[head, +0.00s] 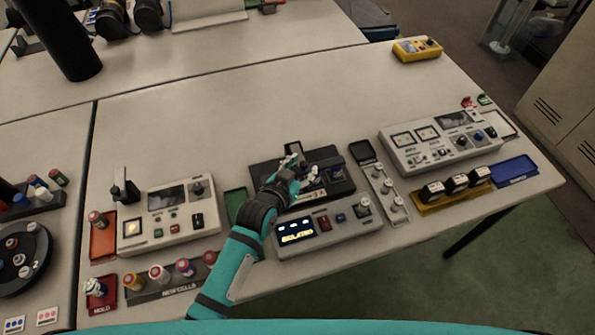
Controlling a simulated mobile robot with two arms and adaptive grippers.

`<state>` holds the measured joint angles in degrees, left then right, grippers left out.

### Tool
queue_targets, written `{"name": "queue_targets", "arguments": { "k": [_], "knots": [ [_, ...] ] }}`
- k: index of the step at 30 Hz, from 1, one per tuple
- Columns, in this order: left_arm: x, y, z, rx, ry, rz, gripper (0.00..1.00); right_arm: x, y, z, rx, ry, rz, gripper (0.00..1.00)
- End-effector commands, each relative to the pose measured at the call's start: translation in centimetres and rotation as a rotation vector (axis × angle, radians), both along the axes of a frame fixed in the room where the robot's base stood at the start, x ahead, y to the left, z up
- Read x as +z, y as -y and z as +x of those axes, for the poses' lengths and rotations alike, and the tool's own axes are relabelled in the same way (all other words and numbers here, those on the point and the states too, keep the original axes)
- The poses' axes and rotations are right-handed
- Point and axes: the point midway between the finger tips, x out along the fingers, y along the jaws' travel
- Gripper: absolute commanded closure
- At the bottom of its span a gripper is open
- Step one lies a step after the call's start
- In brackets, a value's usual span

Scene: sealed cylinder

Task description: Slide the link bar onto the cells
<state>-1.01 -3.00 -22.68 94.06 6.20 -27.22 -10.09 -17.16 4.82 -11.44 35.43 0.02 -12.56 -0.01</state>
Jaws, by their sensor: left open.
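My left gripper (306,174) is open over the dark fixture (331,181) in the middle of the table. The gripper and forearm cover part of the fixture, and I cannot tell whether the fingers touch anything there. I cannot pick out the link bar for certain. Small cylindrical cells stand upright in a dark labelled rack (187,290) at the front left. My right gripper is out of view.
A grey console with a lit display (296,233) stands in front of the fixture. A meter box (441,142) and a yellow tray with black blocks (417,205) are at the right, beside a blue tray (514,171). A control box (168,213) is left.

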Motion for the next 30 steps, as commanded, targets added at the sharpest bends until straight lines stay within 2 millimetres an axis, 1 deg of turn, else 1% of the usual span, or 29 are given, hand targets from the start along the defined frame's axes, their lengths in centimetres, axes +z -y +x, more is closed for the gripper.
{"name": "queue_targets", "arguments": {
  "k": [5,12,15,18,23,30],
  "knots": [
    [0.7,-1.0,-1.8,-0.001,0.000,0.002,0.57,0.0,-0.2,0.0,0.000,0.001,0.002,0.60],
    [2.7,-3.1,-6.2,0.000,0.000,0.001,0.57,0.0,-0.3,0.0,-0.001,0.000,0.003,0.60],
    [3.4,-3.8,-7.8,-0.001,-0.002,0.002,0.57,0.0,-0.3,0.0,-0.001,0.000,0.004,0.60],
    [4.0,-4.4,-8.9,-0.001,-0.002,0.001,0.57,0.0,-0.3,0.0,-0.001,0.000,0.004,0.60],
    [4.4,-4.9,-9.8,-0.001,-0.002,0.001,0.57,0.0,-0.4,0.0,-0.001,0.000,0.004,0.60],
    [4.5,-4.9,-9.9,-0.001,-0.002,0.000,0.57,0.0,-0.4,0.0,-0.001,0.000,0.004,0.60]
  ]
}}
